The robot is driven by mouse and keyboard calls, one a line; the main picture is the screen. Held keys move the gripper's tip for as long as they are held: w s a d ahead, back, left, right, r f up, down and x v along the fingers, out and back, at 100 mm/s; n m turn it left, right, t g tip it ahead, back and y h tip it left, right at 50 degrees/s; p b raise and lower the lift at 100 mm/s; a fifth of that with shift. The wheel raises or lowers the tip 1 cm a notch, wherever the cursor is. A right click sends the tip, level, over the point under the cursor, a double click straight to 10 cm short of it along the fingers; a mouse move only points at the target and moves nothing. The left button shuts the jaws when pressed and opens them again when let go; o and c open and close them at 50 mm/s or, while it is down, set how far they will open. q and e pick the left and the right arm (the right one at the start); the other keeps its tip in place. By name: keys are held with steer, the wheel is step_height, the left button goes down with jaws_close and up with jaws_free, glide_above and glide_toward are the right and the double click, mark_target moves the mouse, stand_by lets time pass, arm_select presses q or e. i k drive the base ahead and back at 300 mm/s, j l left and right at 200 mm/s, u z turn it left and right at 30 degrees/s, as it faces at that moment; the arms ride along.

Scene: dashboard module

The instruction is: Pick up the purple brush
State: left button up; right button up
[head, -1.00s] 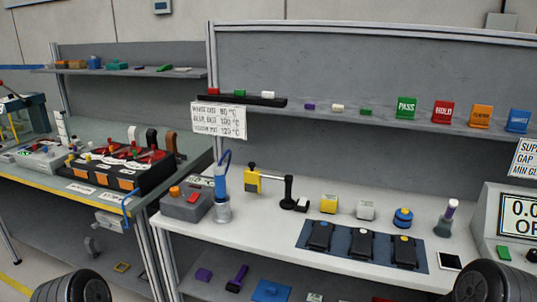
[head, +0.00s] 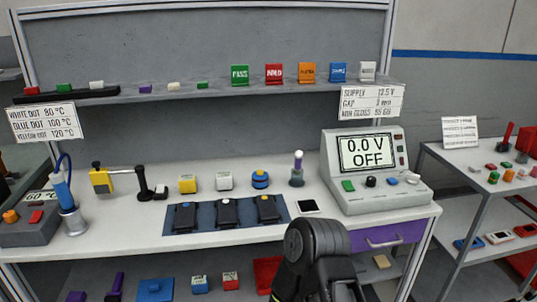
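A purple brush-like tool (head: 116,284) with an upright handle stands on the lower shelf under the white bench, at the lower left. The frame's bottom edge is close to its base. I take it for the purple brush, but it is small and not sharp. A dark rounded part of my own arm shows at the bottom, right of the middle, well to the right of the tool. No gripper fingers can be made out in the head view, and nothing is seen touching the tool.
A purple block (head: 76,296) lies left of the tool, and a blue tray (head: 155,290) right of it. The white bench top (head: 130,213) above carries black modules on a blue mat (head: 225,228), a power supply (head: 374,170) and small blocks. A red bin (head: 267,272) is farther right.

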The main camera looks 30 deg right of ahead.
mark_target(297, 170)
steer(key=z, duration=1.75)
steer(key=i+l+z, duration=0.15)
steer(key=i+l, duration=0.55)
steer(key=i, duration=0.15)
